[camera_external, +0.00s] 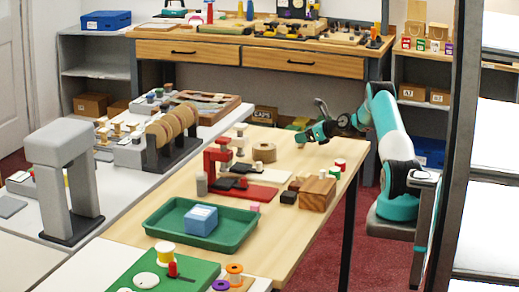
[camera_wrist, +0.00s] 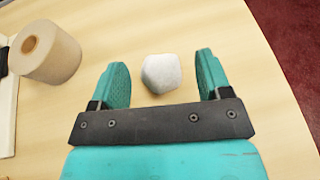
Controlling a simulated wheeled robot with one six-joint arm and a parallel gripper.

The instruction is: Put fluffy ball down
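A pale, whitish fluffy ball (camera_wrist: 161,73) shows in the wrist view, ahead of and between the two teal fingers of my gripper (camera_wrist: 161,80). There is a visible gap between the ball and each finger, so the gripper is open and not holding it. The ball appears to be on the light wooden table (camera_wrist: 215,25). In the external view, my gripper (camera_external: 303,137) is low over the far right part of the table. I cannot make out the ball there.
A tan roll of tape (camera_external: 264,152) stands left of my gripper; it also shows in the wrist view (camera_wrist: 45,52). A wooden block (camera_external: 317,192), small spools and a red-based stand (camera_external: 247,192) lie nearer. A green tray (camera_external: 165,216) holds a blue box (camera_external: 201,219).

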